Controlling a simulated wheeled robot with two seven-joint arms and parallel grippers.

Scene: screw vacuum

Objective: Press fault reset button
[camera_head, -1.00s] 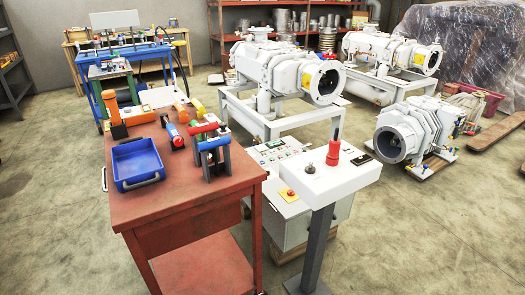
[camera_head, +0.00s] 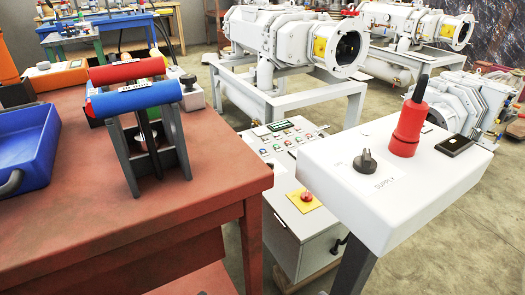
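A grey-white control cabinet (camera_head: 290,229) stands on the floor in the middle. Its sloped top panel (camera_head: 262,131) carries a small dark display and several small coloured buttons (camera_head: 285,143). Their labels are too small to read, so I cannot tell which one is the fault reset button. A red mushroom button on a yellow plate (camera_head: 306,199) sits at the front of the cabinet. The white pedestal box in front hides part of the cabinet's right side. Neither of my grippers is in view.
The white pedestal box (camera_head: 430,205) has a black knob (camera_head: 365,160) marked SUPPLY and a red plug (camera_head: 410,125). A red-brown table (camera_head: 200,215) at left holds a blue tray (camera_head: 25,145) and a stand with red and blue rolls (camera_head: 133,100). White pump machines (camera_head: 290,45) stand behind.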

